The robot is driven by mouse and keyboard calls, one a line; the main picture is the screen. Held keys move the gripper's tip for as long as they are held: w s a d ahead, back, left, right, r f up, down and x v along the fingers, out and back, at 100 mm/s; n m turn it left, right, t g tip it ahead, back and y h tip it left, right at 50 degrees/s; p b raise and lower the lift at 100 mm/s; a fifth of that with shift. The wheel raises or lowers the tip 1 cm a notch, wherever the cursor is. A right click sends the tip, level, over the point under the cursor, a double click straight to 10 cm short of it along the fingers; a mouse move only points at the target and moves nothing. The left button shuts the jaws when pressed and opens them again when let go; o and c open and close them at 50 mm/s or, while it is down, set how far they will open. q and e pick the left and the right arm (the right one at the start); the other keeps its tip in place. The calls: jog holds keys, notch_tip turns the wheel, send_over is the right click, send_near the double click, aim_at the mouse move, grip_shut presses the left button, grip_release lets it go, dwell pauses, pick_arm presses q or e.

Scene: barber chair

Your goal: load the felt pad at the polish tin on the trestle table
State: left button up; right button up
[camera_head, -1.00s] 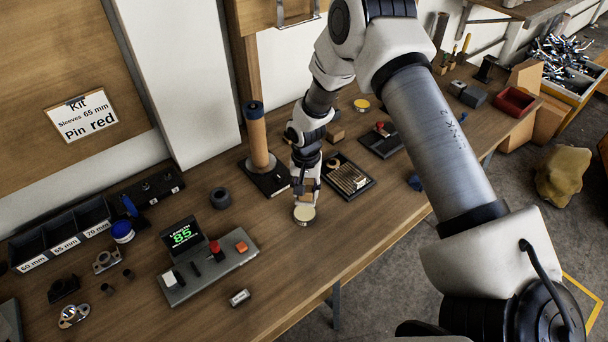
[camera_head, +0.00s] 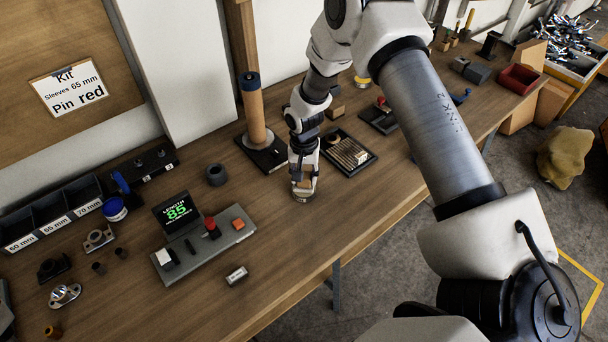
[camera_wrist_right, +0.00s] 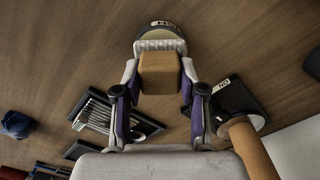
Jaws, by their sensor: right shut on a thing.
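The felt pad (camera_wrist_right: 160,72) is a tan block between the two fingers of my right gripper (camera_head: 303,186). The gripper (camera_wrist_right: 158,88) is shut on it in the right wrist view. The polish tin (camera_head: 302,198) is a small round tin standing on the trestle table (camera_head: 340,215), directly below the fingers. In the wrist view the tin (camera_wrist_right: 160,25) shows a dark rim with a label, and a pale layer lies between it and the block. The pad is at or just above the tin; I cannot tell whether they touch. My left gripper is not in view.
A black tray of pale strips (camera_head: 345,150) lies right of the gripper. A brown roll (camera_head: 256,115) stands upright behind on a black base. The table's front edge is clear.

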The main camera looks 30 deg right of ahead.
jog(key=shift+f+b, duration=0.3)
jog(key=shift+f, duration=0.2)
dwell(0.4)
dwell(1.2)
notch_tip(320, 180, up, 7)
jog(key=p, duration=0.6)
jog(key=shift+p, duration=0.35)
